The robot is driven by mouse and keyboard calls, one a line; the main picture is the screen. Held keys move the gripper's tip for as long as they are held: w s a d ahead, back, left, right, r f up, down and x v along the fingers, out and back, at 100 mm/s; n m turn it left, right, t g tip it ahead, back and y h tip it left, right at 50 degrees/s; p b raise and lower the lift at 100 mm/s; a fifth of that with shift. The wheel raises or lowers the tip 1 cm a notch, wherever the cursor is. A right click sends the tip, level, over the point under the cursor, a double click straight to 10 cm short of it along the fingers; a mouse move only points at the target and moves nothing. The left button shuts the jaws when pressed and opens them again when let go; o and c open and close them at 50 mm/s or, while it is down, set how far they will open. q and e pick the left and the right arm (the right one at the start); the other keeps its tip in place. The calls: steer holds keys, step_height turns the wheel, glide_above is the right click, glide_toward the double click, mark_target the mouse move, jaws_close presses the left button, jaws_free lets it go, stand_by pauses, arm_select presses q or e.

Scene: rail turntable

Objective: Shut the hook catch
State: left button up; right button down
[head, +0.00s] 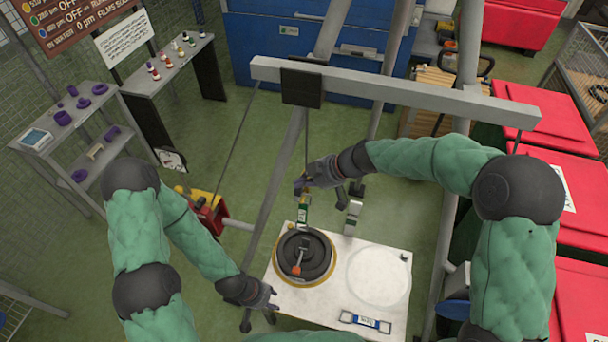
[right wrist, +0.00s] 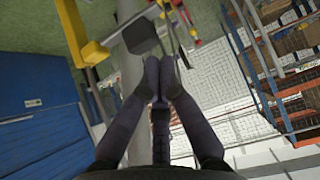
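A white board (head: 335,283) carries a black round disc (head: 306,249) in a brass ring, with an orange-tipped piece (head: 297,270) on it. A green upright piece with a pale label (head: 303,210) stands at the disc's back edge. I cannot tell which small part is the hook catch. My right gripper (head: 315,182) is above the green piece in the head view. In the right wrist view its fingertips (right wrist: 161,76) are close together, with nothing visible between them. A dark block (right wrist: 141,36) is just beyond them. My left gripper (head: 272,299) is by the board's left edge; its finger gap is unclear.
A grey beam (head: 400,92) on slanted posts spans above the board, with a cord hanging from it. A grey post (head: 352,217) stands right of the green piece. A blue-ended bar (head: 365,321) lies at the board's front. Red bins (head: 570,185) stand at right.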

steer(key=shift+f, duration=0.15)
stand_by(0.3)
step_height(320, 180, down, 7)
steer(key=s+n+t+b, duration=0.1)
steer(key=t+b, duration=0.3)
steer(key=b, duration=0.8)
steer(key=s+a+n+t+h+b, duration=0.1)
steer(key=n+t+b, duration=0.3)
steer(key=b, duration=0.8)
steer(key=shift+s+f+t, duration=0.2)
steer(key=shift+s+t, duration=0.15)
steer(key=shift+t, duration=0.05)
steer(key=shift+r, duration=0.1)
